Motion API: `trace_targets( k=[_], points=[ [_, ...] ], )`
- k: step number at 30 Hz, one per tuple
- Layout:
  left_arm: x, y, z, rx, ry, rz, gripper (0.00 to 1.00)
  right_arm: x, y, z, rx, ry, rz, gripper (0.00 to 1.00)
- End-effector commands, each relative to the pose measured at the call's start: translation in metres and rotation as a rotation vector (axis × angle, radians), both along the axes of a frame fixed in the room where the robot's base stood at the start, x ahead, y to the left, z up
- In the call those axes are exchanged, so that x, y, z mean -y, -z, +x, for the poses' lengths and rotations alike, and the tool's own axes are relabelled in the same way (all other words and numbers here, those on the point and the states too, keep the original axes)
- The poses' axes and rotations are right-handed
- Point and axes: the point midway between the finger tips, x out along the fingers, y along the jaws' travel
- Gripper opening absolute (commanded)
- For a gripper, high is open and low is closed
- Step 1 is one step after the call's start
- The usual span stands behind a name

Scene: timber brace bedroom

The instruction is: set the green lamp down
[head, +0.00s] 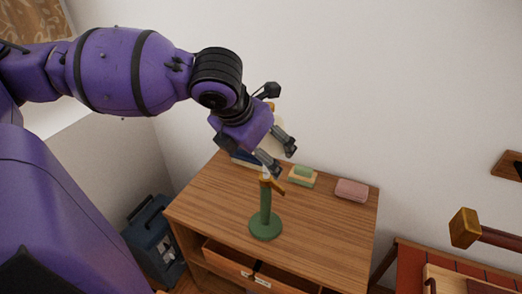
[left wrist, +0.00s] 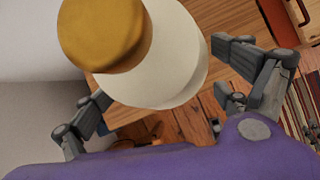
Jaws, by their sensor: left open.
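The green lamp (head: 265,222) stands upright with its round green base on the wooden dresser top. Its stem has an ochre piece near the top. My left gripper (head: 283,160) is at its upper part, tilted down, with its fingers apart. In the left wrist view a cream shade (left wrist: 175,75) with an ochre cap (left wrist: 102,32) lies between the open fingers of my left gripper (left wrist: 160,75). In the head view the gripper hides most of that shade. Whether a finger touches it I cannot tell. My right gripper is not in view.
The dresser (head: 330,225) has a partly open drawer (head: 228,258) at its front. A green and yellow block (head: 302,176) and a pink block (head: 351,190) lie toward the back. A dark blue case (head: 152,240) stands on the floor at left. The dresser's right front is clear.

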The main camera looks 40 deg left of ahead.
Motion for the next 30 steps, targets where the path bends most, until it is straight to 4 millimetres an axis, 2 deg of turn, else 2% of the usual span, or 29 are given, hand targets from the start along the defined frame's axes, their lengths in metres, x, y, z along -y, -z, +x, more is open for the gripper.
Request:
trace_targets(
  k=[1, 6, 9, 12, 18, 30],
  points=[
    [0.000, -0.019, -0.006, 0.008, 0.001, 0.005, 0.92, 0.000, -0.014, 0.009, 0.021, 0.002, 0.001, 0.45],
    [0.002, -0.055, -0.024, 0.012, 0.000, 0.003, 0.92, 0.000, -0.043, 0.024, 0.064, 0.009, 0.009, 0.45],
    [0.004, -0.070, -0.033, 0.012, 0.001, 0.002, 0.92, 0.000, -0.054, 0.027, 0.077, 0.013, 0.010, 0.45],
    [0.005, -0.080, -0.039, 0.010, 0.002, 0.002, 0.92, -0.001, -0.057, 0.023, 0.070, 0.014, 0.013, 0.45],
    [0.006, -0.084, -0.045, 0.003, 0.001, -0.001, 0.92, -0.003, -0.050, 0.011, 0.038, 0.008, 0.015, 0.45],
    [0.006, -0.083, -0.045, 0.001, 0.001, 0.000, 0.92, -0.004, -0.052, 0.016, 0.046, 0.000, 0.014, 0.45]
  ],
)
